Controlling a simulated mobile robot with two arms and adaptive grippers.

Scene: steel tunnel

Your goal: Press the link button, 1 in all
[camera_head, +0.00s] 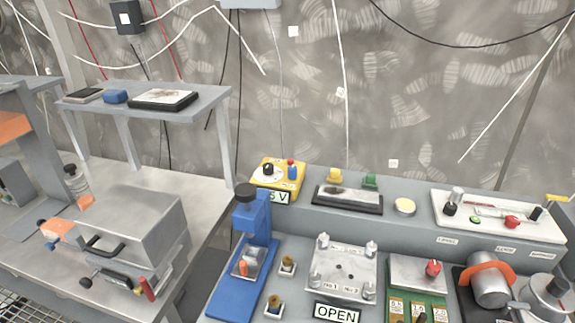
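No thing in the head view can be surely read as the link button. Another red knob (433,267) sits on a metal plate over a green board (429,308). A yellow box (276,174) has a black knob and red and blue parts on top, above a partly hidden sign ending in "V". Neither of my grippers is in view.
A blue press (243,275) stands beside a metal plate fixture (343,268) and an "OPEN" sign (337,313). An orange-banded metal cylinder (489,284) is at lower right. A metal box (133,225) sits on the left bench, below a raised shelf (205,99). Cables hang on the wall.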

